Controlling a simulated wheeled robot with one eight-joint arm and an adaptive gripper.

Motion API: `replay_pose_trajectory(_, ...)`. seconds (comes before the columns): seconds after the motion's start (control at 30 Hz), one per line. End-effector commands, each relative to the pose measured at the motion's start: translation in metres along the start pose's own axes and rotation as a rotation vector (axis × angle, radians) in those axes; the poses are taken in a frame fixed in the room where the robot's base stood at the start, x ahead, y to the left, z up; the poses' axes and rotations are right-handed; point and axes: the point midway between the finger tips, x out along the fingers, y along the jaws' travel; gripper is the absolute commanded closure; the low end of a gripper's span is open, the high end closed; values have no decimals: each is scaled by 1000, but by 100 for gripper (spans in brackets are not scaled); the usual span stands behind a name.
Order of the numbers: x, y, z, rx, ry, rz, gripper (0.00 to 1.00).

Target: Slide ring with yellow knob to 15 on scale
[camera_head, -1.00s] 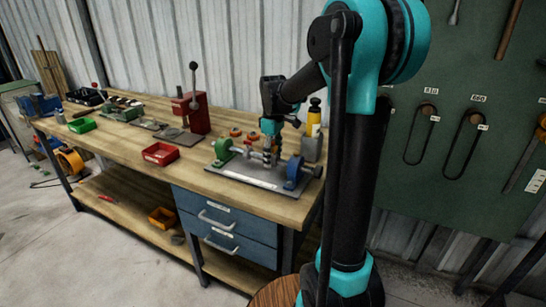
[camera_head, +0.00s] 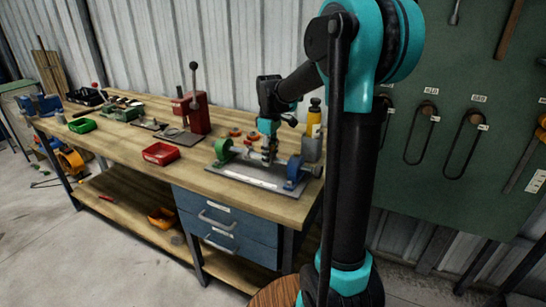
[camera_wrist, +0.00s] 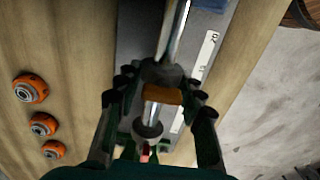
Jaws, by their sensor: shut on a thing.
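My gripper (camera_wrist: 158,88) is shut on the ring with the yellow-orange knob (camera_wrist: 163,95), around a silver rod (camera_wrist: 177,28) in the wrist view. A dark grey collar (camera_wrist: 160,72) sits beside the knob between the fingertips.
The fixture's grey baseplate (camera_head: 255,182) lies on the wooden bench (camera_head: 120,145). Several orange rings (camera_wrist: 30,88) lie beside it. A red tray (camera_head: 161,153) and a red press (camera_head: 196,115) stand to the left. A yellow bottle (camera_head: 313,118) stands behind on the right.

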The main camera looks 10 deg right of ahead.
Motion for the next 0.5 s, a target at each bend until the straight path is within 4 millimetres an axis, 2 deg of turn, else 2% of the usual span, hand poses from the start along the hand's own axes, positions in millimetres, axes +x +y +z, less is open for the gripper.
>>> replay_pose_trajectory(0.07, 0, 0, -8, -2, 0, 0, 100)
replay_pose_trajectory(0.3, 0, 0, -8, 0, 0, 0, 100)
replay_pose_trajectory(0.33, 0, 0, -8, 0, 0, 0, 58)
replay_pose_trajectory(0.5, 0, 0, -8, 0, 0, 0, 40)
